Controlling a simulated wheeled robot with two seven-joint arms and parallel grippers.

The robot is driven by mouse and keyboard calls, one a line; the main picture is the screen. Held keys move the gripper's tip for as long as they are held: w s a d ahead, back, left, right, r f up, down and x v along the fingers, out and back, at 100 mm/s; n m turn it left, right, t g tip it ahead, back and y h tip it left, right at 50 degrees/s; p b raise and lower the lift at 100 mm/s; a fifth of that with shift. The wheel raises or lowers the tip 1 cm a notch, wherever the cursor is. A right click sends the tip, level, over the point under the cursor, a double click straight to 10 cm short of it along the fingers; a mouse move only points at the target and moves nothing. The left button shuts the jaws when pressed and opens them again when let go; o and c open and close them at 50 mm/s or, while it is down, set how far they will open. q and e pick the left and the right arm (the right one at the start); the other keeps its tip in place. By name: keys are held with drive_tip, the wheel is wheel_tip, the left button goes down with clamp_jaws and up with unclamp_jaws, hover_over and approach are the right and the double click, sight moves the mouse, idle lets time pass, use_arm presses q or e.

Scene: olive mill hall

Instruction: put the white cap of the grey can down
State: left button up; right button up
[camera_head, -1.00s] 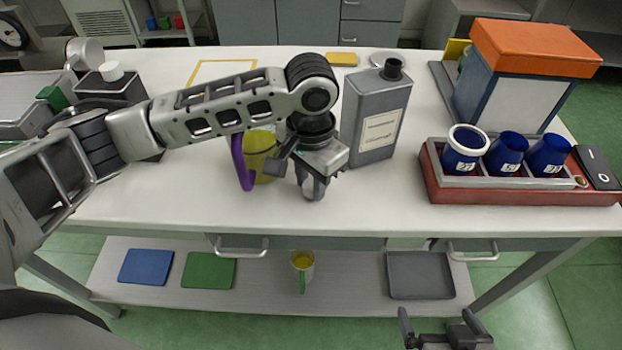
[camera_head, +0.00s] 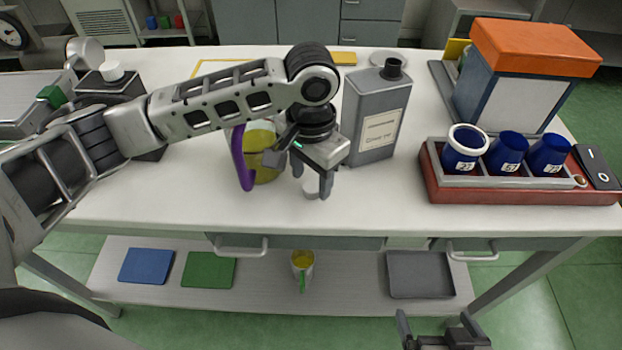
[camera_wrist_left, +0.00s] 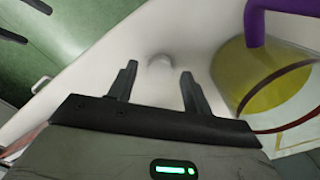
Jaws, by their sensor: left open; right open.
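The small white cap (camera_head: 311,187) rests on the white table in front of the grey can (camera_head: 378,115). The can stands upright with a cream label and a dark neck without the white cap on it. My left gripper (camera_head: 312,182) is open, its fingers pointing down on either side of the cap. In the left wrist view the pale cap (camera_wrist_left: 160,61) shows between the two spread fingertips (camera_wrist_left: 159,70), and I see no contact there. My right gripper (camera_head: 438,322) is open and empty, low in front of the table.
A jug with yellow contents (camera_head: 262,158) and a purple handle stands just left of my left gripper. A red tray (camera_head: 520,190) with blue cups lies right of the can, before an orange-lidded box (camera_head: 530,50). The front tabletop between can and tray is clear.

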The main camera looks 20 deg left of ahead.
sight(311, 187)
use_arm(q)
wheel_tip(311, 187, up, 10)
drive_tip(key=shift+r, duration=0.2)
idle(0.4)
drive_tip(key=shift+f, duration=0.1)
